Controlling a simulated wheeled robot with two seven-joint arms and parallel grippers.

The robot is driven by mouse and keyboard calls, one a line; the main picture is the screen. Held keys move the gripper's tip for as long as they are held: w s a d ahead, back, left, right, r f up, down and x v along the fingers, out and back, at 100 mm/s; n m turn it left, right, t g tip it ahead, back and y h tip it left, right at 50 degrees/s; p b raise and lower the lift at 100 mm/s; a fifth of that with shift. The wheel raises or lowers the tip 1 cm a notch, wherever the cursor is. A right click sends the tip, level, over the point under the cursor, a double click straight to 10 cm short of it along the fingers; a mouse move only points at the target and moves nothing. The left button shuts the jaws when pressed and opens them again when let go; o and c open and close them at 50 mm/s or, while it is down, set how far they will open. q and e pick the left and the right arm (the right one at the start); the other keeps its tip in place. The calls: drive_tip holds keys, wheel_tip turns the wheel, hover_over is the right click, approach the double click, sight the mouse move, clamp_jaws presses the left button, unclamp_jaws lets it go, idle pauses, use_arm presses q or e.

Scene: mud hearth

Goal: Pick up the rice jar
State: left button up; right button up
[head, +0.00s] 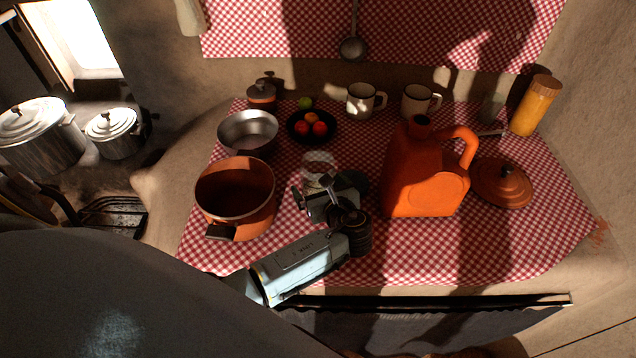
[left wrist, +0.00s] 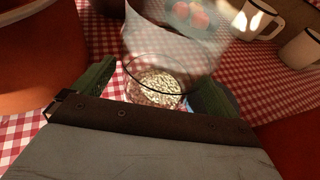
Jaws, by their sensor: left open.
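The rice jar (head: 318,165) is clear glass and stands on the red checked cloth, right of the orange pot. In the left wrist view the jar (left wrist: 157,82) shows pale grains at its bottom. My left gripper (head: 325,190) is open at the near side of the jar. In the left wrist view one finger is on each side of the jar's lower part; I cannot tell whether they touch it. The gripper hides part of the jar in the head view. My right gripper is not in view.
The orange pot (head: 236,192) stands close on the left, the orange jug (head: 425,175) on the right. Behind are a metal bowl (head: 248,130), a dark fruit bowl (head: 312,137) and mugs (head: 362,102). An orange lid (head: 502,184) lies right of the jug. The front cloth strip is mostly clear.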

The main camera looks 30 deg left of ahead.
use_arm(q)
drive_tip(key=c, duration=1.2)
drive_tip(key=shift+r, duration=0.1)
drive_tip(key=shift+c, duration=1.3)
drive_tip(key=shift+r, duration=0.1)
